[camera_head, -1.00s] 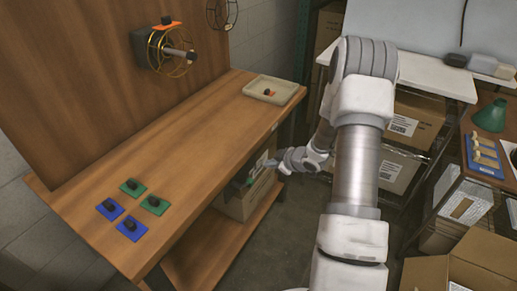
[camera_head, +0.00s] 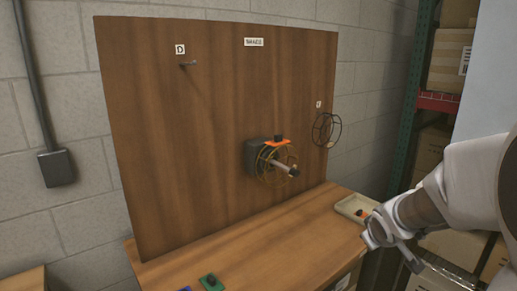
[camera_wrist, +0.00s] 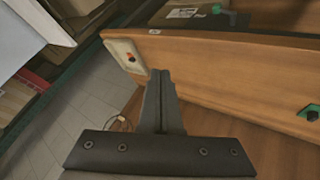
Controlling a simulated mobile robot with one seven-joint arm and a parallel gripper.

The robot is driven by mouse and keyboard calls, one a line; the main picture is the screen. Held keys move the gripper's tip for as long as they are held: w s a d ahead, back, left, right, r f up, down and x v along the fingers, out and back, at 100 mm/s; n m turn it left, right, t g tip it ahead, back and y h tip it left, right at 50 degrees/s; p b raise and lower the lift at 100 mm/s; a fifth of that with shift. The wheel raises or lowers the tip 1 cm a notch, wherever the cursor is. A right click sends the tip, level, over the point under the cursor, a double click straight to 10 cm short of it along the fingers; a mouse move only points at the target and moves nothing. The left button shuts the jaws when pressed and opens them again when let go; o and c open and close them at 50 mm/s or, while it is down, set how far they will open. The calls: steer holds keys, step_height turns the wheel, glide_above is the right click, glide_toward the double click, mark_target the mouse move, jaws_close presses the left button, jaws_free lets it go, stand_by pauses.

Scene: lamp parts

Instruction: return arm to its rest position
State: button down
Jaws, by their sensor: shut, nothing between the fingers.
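The fingers point toward the bench edge and the tray. Much of my arm is outside the head view.
A wooden bench (camera_head: 285,235) carries a shallow tray (camera_head: 345,207) with a small orange-and-black part. Shelving stands at right.

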steer(key=s+a+r+m+y+p, duration=0.1)
steer(key=s+a+r, duration=0.3)
steer(key=s, duration=0.4)
steer(key=s+a+r+m+g+y+p, duration=0.1)
steer(key=s+a+r, duration=0.3)
steer(key=s, duration=0.4)
steer(key=s+a+r+m+g+p, duration=0.1)
steer(key=s+a+r, duration=0.3)
steer(key=s, duration=0.4)
steer(key=shift+a+m+y+p, duration=0.4)
steer(key=shift+a+m+p, duration=0.2)
steer(key=shift+a, duration=0.3)
